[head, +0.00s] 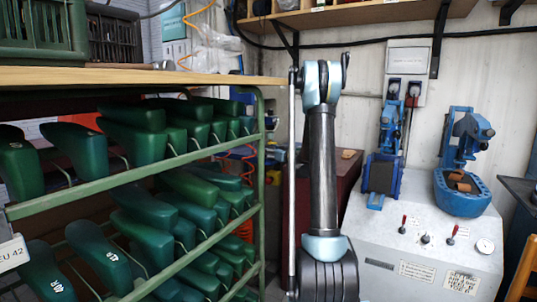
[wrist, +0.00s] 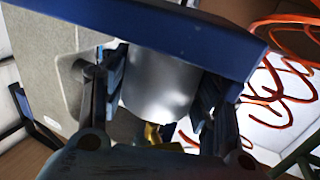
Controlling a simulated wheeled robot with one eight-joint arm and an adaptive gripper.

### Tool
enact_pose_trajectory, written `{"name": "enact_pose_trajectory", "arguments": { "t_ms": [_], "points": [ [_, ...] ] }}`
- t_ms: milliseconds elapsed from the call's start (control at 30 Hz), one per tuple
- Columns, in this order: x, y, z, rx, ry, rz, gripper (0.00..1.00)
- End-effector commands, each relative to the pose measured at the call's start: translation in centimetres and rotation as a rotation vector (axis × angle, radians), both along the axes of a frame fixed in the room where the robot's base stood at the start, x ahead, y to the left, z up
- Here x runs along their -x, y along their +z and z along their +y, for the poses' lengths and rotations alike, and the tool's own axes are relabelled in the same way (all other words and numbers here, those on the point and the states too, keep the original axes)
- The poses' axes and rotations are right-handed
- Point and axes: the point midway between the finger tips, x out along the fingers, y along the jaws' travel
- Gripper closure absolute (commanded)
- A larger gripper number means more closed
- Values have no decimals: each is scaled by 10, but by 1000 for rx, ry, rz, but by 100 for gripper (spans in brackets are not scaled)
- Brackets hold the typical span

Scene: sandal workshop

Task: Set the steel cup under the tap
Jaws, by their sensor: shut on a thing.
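In the wrist view, the steel cup (wrist: 160,88) is a smooth silver cylinder between the two dark fingers of my gripper (wrist: 166,80). The fingers are shut on its sides. A blue slab-like edge (wrist: 150,30) crosses the picture just beyond the cup and hides its far end; I cannot tell whether they touch. A small brass-yellow piece (wrist: 153,133) shows near the cup's near end; I cannot tell what it is. In the head view my arm stands in the middle, and neither gripper nor cup shows. I cannot make out the tap in either view.
A green rack (head: 262,180) with several green shoe lasts (head: 140,145) fills the left, under a wooden top (head: 150,76). A grey machine bench (head: 420,245) with blue fixtures (head: 462,190) stands at right. An orange coiled hose (wrist: 275,85) hangs at right in the wrist view.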

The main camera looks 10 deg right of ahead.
Motion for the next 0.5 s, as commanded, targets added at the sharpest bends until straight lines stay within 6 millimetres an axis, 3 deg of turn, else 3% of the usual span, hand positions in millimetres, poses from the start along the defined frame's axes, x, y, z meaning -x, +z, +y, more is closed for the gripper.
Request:
{"name": "enact_pose_trajectory", "arguments": {
  "t_ms": [467,500],
  "points": [
    [0,-3,0,0,0,0,71],
    [0,-3,0,0,0,0,39]
  ]
}}
